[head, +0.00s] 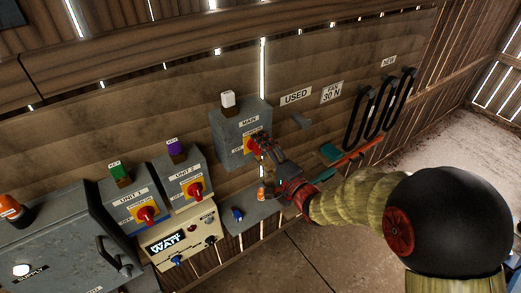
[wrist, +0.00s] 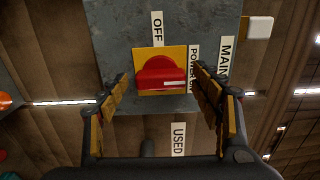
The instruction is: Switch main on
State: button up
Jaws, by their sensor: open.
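The main switch box (head: 226,128) is grey, on the wooden wall, with a MAIN label and a white block on top. Its red knob (wrist: 158,72) sits on a yellow plate (wrist: 143,52). In the wrist view OFF is above the plate and a partly hidden POWER label is right of it. The knob's white mark is on its right half, towards the POWER label. My gripper (wrist: 161,80) is open, with one finger on each side of the knob; contact cannot be told. It also shows at the box in the head view (head: 262,146), covering part of the knob.
Unit 1 (head: 127,203) and unit 2 (head: 182,172) boxes with red knobs stand left of the main box. A cream WATT panel (head: 168,243) and a grey supply cabinet (head: 52,250) are lower left. Black hanging loops (head: 380,108) are right. Floor at right is clear.

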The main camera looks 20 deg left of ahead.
jog(key=v, duration=1.2)
dwell(0.6)
